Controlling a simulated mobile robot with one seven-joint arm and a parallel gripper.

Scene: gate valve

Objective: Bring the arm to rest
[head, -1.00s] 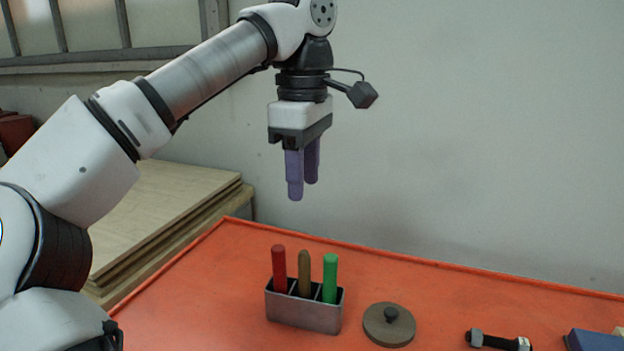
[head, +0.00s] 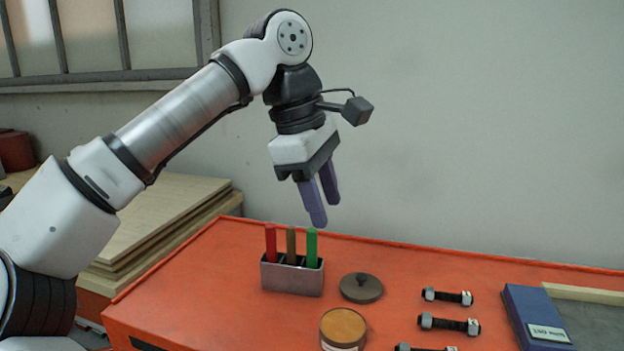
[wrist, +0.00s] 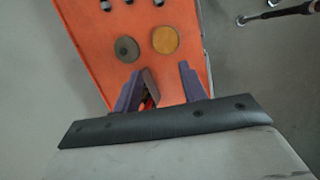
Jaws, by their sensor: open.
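My gripper (head: 322,203) is open and empty, with two purple fingers pointing down and tilted. It hangs in the air above the back of the orange bench, higher than the holder of sticks. In the wrist view the two fingers (wrist: 160,88) stand apart with nothing gripped between them. My arm reaches in from the left side of the head view, bent at the elbow above the gripper.
Below the gripper a grey holder (head: 292,279) carries red, brown and green sticks. A round lid with a knob (head: 361,288), an open tin (head: 343,328), several bolts (head: 449,323) and a blue box (head: 537,318) lie on the orange bench (head: 200,300). Boards (head: 165,215) are stacked left.

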